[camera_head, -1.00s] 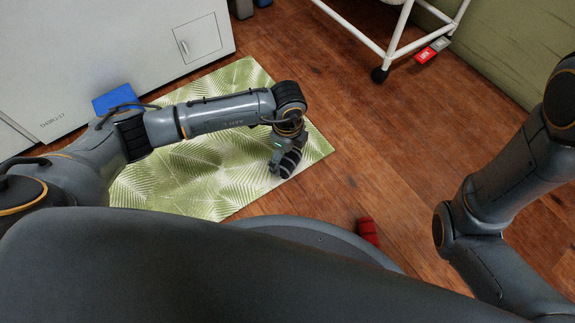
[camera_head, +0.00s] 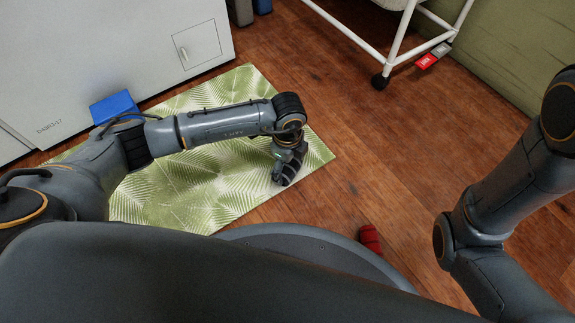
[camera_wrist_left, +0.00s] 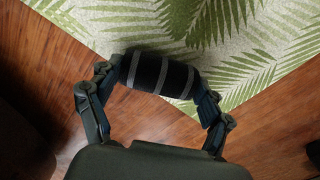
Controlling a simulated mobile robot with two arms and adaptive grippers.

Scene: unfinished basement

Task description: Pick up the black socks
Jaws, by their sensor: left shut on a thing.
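The black socks (camera_wrist_left: 160,75) are a rolled black bundle with grey stripes. In the left wrist view they sit between the two fingers of my left gripper (camera_wrist_left: 160,88), which is shut on them. In the head view the socks (camera_head: 291,168) show at the end of my left arm, over the right part of the leaf-patterned mat. The left gripper (camera_head: 282,166) is partly hidden by its own wrist there. I cannot tell how high the socks are above the mat. My right arm is at the right edge, and its gripper is out of view.
The green leaf mat (camera_head: 190,185) lies on the wooden floor. A red roll (camera_head: 370,239) lies by my base. A blue box (camera_head: 114,106) is beside the white cabinet (camera_head: 110,50). A white wheeled frame (camera_head: 345,32) and a red and grey item (camera_head: 427,61) are at the back right.

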